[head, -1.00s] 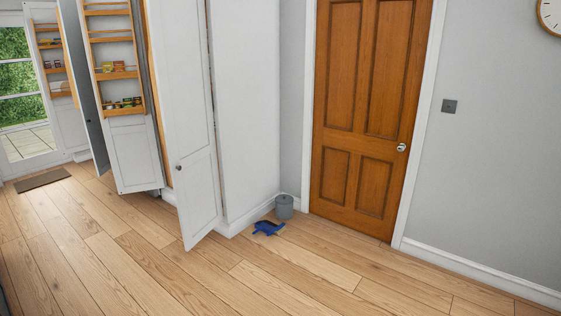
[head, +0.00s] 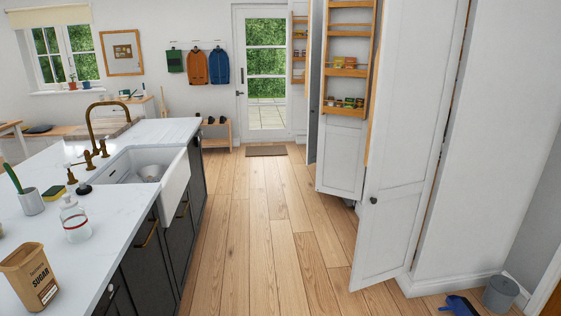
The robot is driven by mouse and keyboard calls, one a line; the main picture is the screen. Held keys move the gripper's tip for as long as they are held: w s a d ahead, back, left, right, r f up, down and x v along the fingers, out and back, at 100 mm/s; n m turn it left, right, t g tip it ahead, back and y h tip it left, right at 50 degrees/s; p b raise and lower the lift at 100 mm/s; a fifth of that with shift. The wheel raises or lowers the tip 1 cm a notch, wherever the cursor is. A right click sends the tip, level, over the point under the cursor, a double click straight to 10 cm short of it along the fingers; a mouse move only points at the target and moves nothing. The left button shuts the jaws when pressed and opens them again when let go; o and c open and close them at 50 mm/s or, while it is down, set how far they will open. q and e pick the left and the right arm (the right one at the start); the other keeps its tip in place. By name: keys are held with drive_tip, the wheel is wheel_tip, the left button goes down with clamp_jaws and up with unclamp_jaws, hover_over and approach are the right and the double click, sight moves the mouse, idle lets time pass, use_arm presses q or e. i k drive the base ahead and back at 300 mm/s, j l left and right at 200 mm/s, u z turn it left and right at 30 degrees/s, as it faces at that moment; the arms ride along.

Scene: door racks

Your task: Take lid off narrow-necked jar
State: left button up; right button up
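A small clear container with a narrow upper part and a red band (head: 75,222) stands upright on the white island worktop at the left. I cannot tell for sure whether it is the narrow-necked jar, and its top is too small to make out clearly. Neither of my grippers is in view.
The island worktop (head: 165,131) also holds an open sugar bag (head: 30,278), a pot with a green brush (head: 31,202) and a sponge (head: 54,193). A sink (head: 175,180) is set in it. Open cupboard doors (head: 408,130) stand at right. The wooden floor (head: 255,230) between is clear.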

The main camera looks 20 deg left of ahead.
sight(68, 202)
drive_tip(key=i+u, duration=0.25)
drive_tip(key=u, duration=0.2)
drive_tip(key=i+u, duration=0.2)
drive_tip(key=u, duration=0.25)
drive_tip(key=i+l+u, duration=0.15)
drive_tip(key=u, duration=0.35)
drive_tip(key=i+l+u, duration=0.25)
drive_tip(key=u, duration=0.2)
